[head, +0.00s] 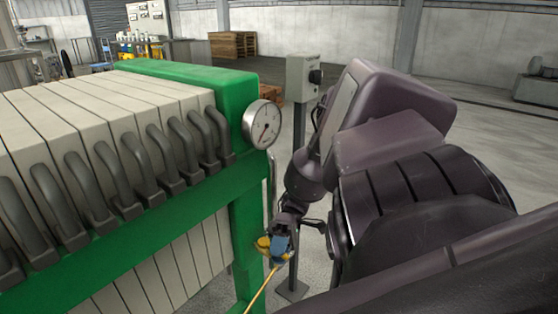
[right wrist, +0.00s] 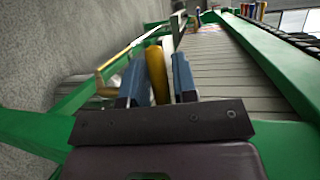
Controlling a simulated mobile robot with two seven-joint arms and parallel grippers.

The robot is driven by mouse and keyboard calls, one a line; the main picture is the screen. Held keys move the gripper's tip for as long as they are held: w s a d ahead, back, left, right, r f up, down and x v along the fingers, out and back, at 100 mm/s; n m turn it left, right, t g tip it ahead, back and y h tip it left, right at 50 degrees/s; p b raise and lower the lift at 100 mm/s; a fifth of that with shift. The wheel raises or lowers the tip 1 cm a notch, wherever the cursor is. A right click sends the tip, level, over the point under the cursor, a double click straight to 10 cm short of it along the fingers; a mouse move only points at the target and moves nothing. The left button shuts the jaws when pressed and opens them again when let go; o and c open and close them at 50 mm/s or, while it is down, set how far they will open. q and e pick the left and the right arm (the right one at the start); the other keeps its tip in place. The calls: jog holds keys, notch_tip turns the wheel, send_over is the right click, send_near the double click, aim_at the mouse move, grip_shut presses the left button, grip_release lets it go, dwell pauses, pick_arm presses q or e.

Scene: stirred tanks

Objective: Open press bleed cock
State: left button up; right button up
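The press bleed cock (head: 264,243) is a small yellow fitting low on the green end frame of the filter press, below the dial gauge. My right gripper (head: 280,246), with blue fingers, is at the cock. In the right wrist view, the yellow handle (right wrist: 157,75) lies between the two blue fingers, which sit close on both sides of it. A brass-coloured part (right wrist: 106,86) shows beside the left finger. A thin yellow line (head: 261,288), a stream or a rod, runs down from the cock. My left gripper is not in view.
The filter press has pale plates (head: 75,95) with grey handles and a green frame (head: 190,75). A round gauge (head: 262,124) is mounted on its corner. A grey box (head: 302,77) on a post stands behind my right arm. Open floor lies beyond.

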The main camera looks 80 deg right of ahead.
jog(key=shift+d, duration=0.1)
pick_arm(q)
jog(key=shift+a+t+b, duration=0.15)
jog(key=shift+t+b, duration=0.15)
jog(key=shift+b, duration=0.25)
pick_arm(e)
jog(key=s+d+r, duration=0.1)
jog(key=d+r, duration=0.1)
jog(key=d, duration=0.8)
jog(key=shift+d, duration=0.2)
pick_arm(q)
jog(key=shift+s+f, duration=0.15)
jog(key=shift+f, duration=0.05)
pick_arm(e)
jog(key=shift+a+f, duration=0.1)
